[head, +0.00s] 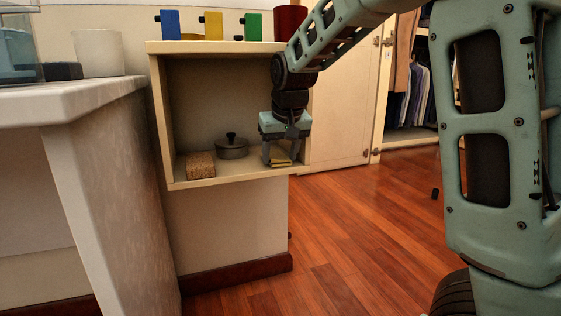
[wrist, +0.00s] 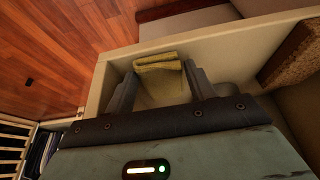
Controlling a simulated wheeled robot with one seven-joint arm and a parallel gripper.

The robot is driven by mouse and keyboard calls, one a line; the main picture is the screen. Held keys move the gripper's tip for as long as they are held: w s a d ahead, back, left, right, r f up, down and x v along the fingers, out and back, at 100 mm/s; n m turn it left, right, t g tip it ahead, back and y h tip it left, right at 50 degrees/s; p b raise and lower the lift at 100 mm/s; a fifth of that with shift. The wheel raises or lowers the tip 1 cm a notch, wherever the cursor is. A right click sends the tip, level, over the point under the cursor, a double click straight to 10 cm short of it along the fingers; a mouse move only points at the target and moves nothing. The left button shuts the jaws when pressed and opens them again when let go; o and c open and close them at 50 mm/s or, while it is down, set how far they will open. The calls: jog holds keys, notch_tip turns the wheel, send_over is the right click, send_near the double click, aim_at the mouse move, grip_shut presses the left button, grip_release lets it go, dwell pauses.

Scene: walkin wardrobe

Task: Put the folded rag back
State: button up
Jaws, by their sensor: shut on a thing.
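The folded rag (head: 281,163) is yellow and sits low at the right end of the open shelf compartment (head: 200,181). My gripper (head: 280,160) reaches down into this compartment, with its fingers around the rag. In the wrist view the rag (wrist: 157,62) shows as a folded yellow strip between the fingertips of my gripper (wrist: 156,75), near the front edge of the shelf (wrist: 220,38). My gripper is shut on the rag. I cannot tell whether the rag touches the shelf floor.
A grey lidded pot (head: 232,150) and a brown cork-like block (head: 200,165) stand left of my gripper in the compartment. Blue (head: 170,24), yellow (head: 213,25) and green (head: 253,26) items stand on top. A white counter (head: 70,95) is at left.

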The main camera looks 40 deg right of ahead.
jog(key=o, duration=0.9)
jog(key=p+v, duration=0.7)
jog(key=v, duration=0.5)
jog(key=s+a+f+n+g+y, duration=0.1)
jog(key=s+a+f+n, duration=0.25)
jog(key=a, duration=0.45)
jog(key=s+a+f+n+g+y, duration=0.1)
jog(key=s+a+f+n, duration=0.1)
jog(key=s+a+f, duration=0.45)
jog(key=s+a+f+n, duration=0.1)
jog(key=s+a+f, duration=0.1)
jog(key=s, duration=0.3)
jog(key=s+a+f+n+g, duration=0.1)
jog(key=s+a+f+n, duration=0.1)
jog(key=s+a, duration=0.3)
jog(key=s+a+f+n+g, duration=0.1)
jog(key=s+a+f+n, duration=0.1)
jog(key=s, duration=0.4)
jog(key=shift+s+a+f, duration=0.15)
jog(key=shift+a+f, duration=0.3)
jog(key=shift+a, duration=0.25)
